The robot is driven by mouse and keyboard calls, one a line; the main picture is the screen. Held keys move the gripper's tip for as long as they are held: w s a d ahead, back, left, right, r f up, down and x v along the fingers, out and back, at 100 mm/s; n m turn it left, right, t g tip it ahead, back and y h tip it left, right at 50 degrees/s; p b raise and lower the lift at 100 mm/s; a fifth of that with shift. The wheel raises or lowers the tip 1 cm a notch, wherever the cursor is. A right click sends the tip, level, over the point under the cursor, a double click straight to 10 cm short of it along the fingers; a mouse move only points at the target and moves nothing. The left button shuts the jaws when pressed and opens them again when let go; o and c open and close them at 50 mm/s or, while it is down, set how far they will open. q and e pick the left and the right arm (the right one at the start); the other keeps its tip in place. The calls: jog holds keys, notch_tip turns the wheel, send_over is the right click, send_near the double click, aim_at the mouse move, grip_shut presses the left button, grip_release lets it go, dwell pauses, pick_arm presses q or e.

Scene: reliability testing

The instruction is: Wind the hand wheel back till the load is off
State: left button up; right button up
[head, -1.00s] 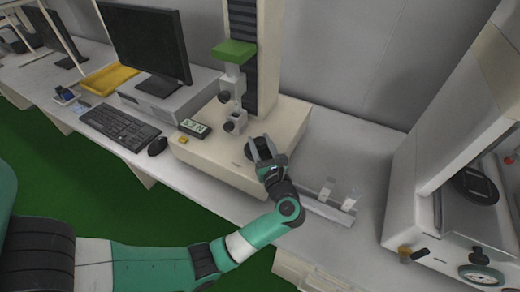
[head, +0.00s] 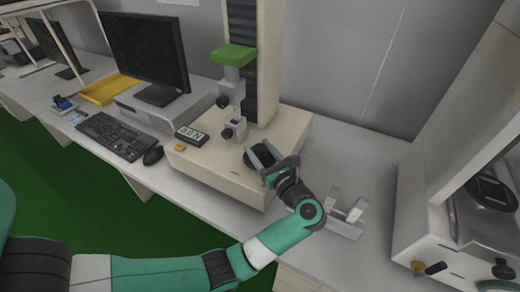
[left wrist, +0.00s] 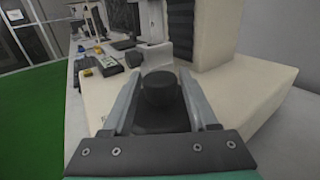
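The beige testing machine (head: 215,172) stands on the bench with its column and green-topped fixture (head: 233,55). The black hand wheel (head: 258,161) is on its front right; in the left wrist view the dark round wheel and its knob (left wrist: 158,92) sit between my fingers. My left gripper (head: 264,156) is at the wheel with its two grey fingers wide apart, one on each side; it also shows in the left wrist view (left wrist: 160,95). Contact between fingers and wheel is not clear. The small display (head: 191,136) is too small to read. My right gripper is out of view.
A keyboard (head: 118,135), a mouse (head: 153,155) and a monitor (head: 150,57) are to the left. A metal bracket (head: 347,213) lies on the bench right of my gripper. Another white machine (head: 425,205) stands far right. Bench behind the bracket is clear.

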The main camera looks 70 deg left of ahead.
pick_arm(q)
jog(key=shift+o, duration=0.9)
jog(key=w+d+p, duration=0.1)
jog(key=d, duration=1)
jog(key=shift+d, duration=0.3)
